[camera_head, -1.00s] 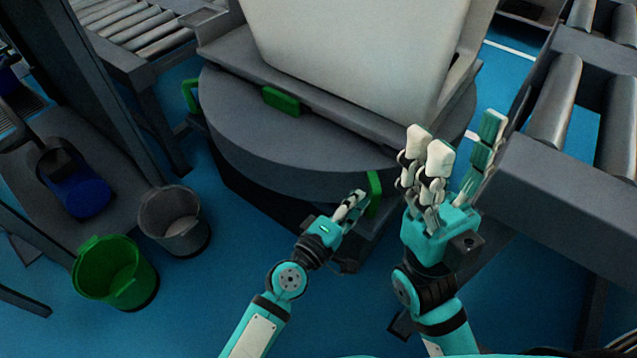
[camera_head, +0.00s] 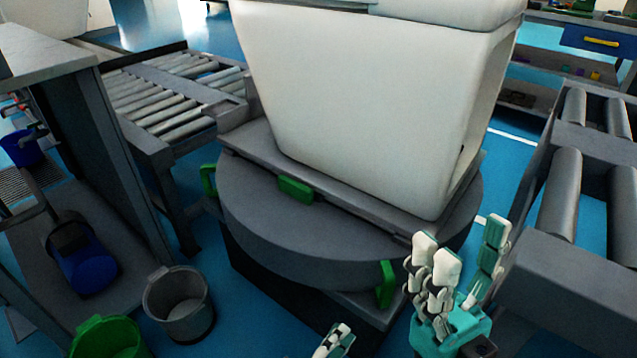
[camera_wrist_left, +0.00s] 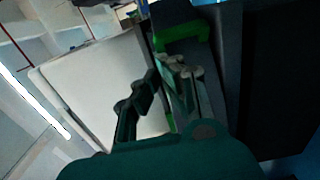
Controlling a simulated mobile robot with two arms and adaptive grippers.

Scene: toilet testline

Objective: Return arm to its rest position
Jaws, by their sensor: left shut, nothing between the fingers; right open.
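My left gripper (camera_head: 335,340) shows only its fingertips at the bottom edge of the head view, in front of the round grey turntable. In the left wrist view its fingers (camera_wrist_left: 165,92) are drawn together with nothing between them, close to a green clamp (camera_wrist_left: 182,35) and the white toilet body (camera_wrist_left: 95,85). My right gripper (camera_head: 460,265) is at the lower right of the head view, fingers spread upward and empty, beside the turntable's right green handle. The rest of both arms is mostly out of view.
The white toilet (camera_head: 365,95) stands on the grey turntable (camera_head: 300,228) with green handles (camera_head: 386,283). Roller conveyors stand at left (camera_head: 165,100) and right (camera_head: 560,195). A grey bin (camera_head: 180,305), a green bin (camera_head: 107,338) and a blue container (camera_head: 88,270) are at lower left.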

